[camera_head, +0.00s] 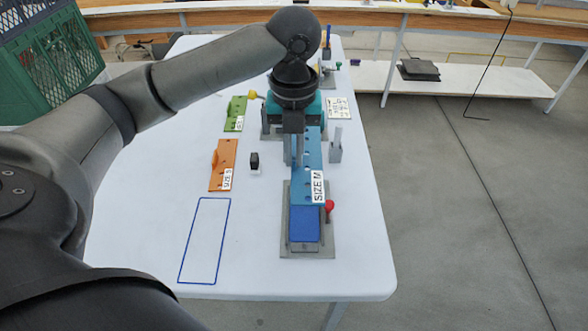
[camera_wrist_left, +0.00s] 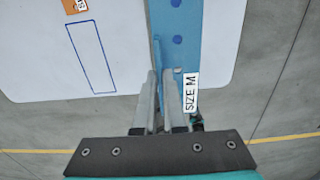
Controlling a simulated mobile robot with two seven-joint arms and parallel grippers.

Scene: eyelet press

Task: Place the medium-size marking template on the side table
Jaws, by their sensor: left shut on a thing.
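The blue medium marking template, labelled SIZE M (camera_head: 311,150), is in my left gripper (camera_head: 297,158), which is shut on its raised grip. In the head view it lies lengthwise over the middle of the white table, its label end overlapping the grey press fixture (camera_head: 288,247). In the left wrist view the template (camera_wrist_left: 179,45) extends away from the left gripper's fingers (camera_wrist_left: 159,85). It looks raised above the tabletop, though the exact gap is unclear. The arm's wrist hides its far end in the head view. My right gripper is not in view.
An orange SIZE S template (camera_head: 221,172) and a green template (camera_head: 236,114) lie to the left. A blue outlined rectangle (camera_head: 184,252) on the white table (camera_head: 355,262) is empty. The fixture has a blue pad (camera_head: 304,224) and red knob (camera_head: 329,205). A green crate (camera_head: 45,60) stands far left.

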